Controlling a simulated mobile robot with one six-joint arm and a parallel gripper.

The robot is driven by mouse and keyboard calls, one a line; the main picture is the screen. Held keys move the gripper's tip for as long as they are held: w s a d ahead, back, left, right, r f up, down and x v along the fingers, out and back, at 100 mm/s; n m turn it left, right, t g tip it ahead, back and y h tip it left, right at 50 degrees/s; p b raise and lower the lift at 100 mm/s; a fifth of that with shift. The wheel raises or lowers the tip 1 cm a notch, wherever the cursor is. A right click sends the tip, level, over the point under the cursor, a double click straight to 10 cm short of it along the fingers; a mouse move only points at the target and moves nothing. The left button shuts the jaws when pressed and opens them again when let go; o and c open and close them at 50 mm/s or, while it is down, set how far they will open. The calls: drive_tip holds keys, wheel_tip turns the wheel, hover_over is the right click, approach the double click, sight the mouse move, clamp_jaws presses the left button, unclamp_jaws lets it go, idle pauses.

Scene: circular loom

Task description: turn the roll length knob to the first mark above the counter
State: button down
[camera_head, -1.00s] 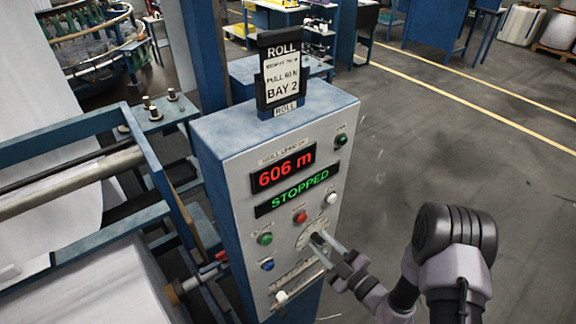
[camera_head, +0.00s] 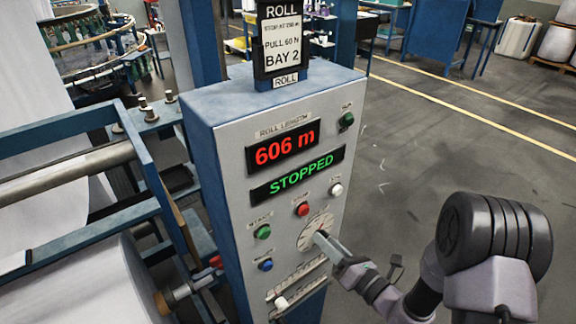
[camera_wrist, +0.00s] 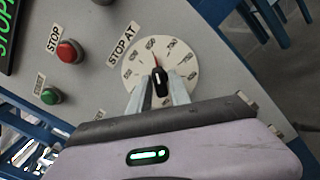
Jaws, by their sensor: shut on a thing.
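The roll length knob is a small black knob (camera_wrist: 160,82) on a round cream dial (camera_wrist: 136,72) with black marks, labelled STOP AT in the wrist view. A thin red pointer shows at the knob's upper end, toward the dial's top in that view. My gripper (camera_wrist: 160,98) is shut on the knob, one finger on each side. In the head view my gripper (camera_head: 325,240) covers the knob and part of the dial (camera_head: 309,232). The counter (camera_head: 285,151) reads 606 m in red. The dial's numbers are too small to read surely.
A green STOPPED display (camera_head: 299,174) sits below the counter. A red button (camera_head: 303,209), a white button (camera_head: 336,189) and green and blue buttons surround the dial. A slider (camera_head: 281,303) is below. Open floor lies right of the cabinet.

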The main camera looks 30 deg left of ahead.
drive_tip(key=c, duration=1.4)
unclamp_jaws()
drive_tip(key=b+v, duration=0.1)
drive_tip(key=v, duration=0.6)
